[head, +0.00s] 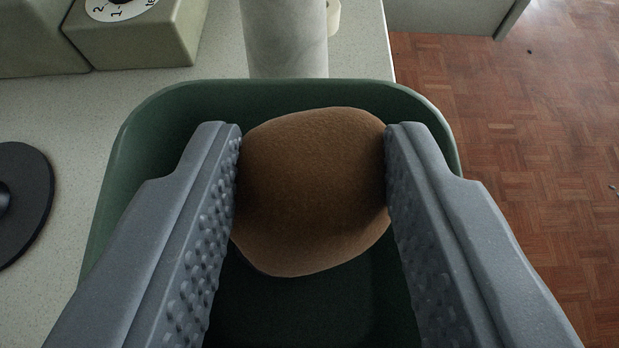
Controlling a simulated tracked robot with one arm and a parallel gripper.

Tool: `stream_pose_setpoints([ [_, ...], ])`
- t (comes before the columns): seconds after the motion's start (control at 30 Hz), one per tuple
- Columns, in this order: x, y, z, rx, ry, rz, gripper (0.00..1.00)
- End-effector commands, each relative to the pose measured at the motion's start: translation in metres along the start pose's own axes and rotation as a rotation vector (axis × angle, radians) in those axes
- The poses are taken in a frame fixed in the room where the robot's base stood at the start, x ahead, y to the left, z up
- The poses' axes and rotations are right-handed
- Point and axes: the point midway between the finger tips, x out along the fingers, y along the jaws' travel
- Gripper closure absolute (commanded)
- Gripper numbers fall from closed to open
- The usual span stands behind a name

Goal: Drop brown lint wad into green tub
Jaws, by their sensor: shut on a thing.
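The brown lint wad (312,190) is a rounded, fuzzy lump in the middle of the head view. My gripper (312,170) is shut on it, with one grey studded finger pressed to each side. The green tub (150,140) is below the wad and the fingers, and its dark inside shows beneath them. The wad appears over the tub's opening; I cannot tell how high above the floor of the tub it is. The fingers hide much of the tub's left and right sides, and its near edge is out of view.
A pale cylinder (285,40) stands just behind the tub. A beige machine with a dial (135,35) is at the back left. A black disc (20,200) lies on the speckled counter (75,120) at left. The counter ends at right, above a wooden parquet floor (530,150).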

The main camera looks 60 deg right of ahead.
Motion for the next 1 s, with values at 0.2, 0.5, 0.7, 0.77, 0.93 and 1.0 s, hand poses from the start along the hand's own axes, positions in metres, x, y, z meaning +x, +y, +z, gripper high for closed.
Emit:
stream_pose_setpoints([
  [0.2,0.001,0.000,0.001,0.000,0.000,0.000,0.85],
  [0.5,0.001,0.000,0.001,0.000,0.001,0.000,0.39],
  [0.7,-0.001,0.000,0.001,0.001,0.001,0.000,0.39],
  [0.77,-0.004,0.000,0.000,0.001,0.001,0.000,0.39],
  [0.93,-0.022,-0.001,-0.001,0.001,0.001,0.000,0.39],
  [1.0,-0.034,0.000,0.000,-0.001,0.000,0.000,0.39],
])
